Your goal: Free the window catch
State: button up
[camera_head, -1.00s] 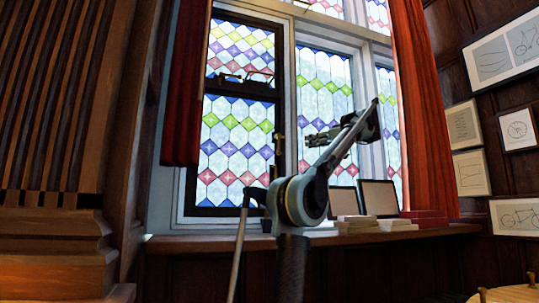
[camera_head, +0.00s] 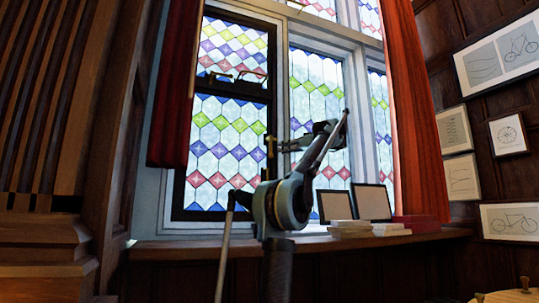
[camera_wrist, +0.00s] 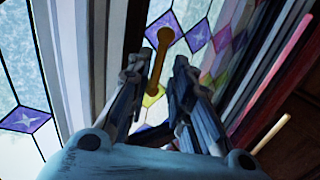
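The window catch (camera_head: 270,147) is a slim brass handle on the right side of the dark casement frame (camera_head: 231,93). In the wrist view the catch (camera_wrist: 163,48) has a rounded end and runs down between my fingers. My gripper (camera_head: 281,147) points left at the catch from close by. In the wrist view my gripper (camera_wrist: 160,65) is open, with one finger on each side of the catch. I cannot tell whether either finger touches it.
Red curtains hang left (camera_head: 178,90) and right (camera_head: 414,120) of the window. The wooden sill (camera_head: 200,247) holds two dark-framed panels (camera_head: 335,207) and stacked books (camera_head: 352,229). Framed bicycle drawings (camera_head: 515,221) hang on the right wall. A round wooden table (camera_head: 505,297) shows at bottom right.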

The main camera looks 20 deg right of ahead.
aim_at(271, 150)
jog(key=x, duration=0.8)
grip_shut()
